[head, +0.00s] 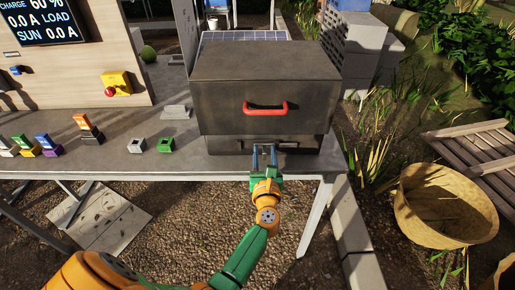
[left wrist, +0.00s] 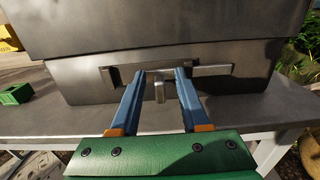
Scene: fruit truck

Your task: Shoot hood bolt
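The hood (head: 265,85) is a dark grey metal box cover with a red handle (head: 265,108), resting over a lower box on the table. The bolt (left wrist: 212,71) is a grey bar across the front of the lower box, running through dark brackets (left wrist: 118,75). Its small knob (left wrist: 160,92) hangs down from the bar. My left gripper (left wrist: 163,80) is open, with its blue fingers on either side of the knob and gaps showing beside it. In the head view my left gripper (head: 265,152) is at the box front, below the red handle. My right gripper is not in view.
The grey table (head: 225,163) carries a green block (head: 166,145), a grey block (head: 137,145) and several coloured blocks at the left. A yellow box with a red button (head: 116,84) is on the panel. A woven basket (head: 445,205) stands on the ground at right.

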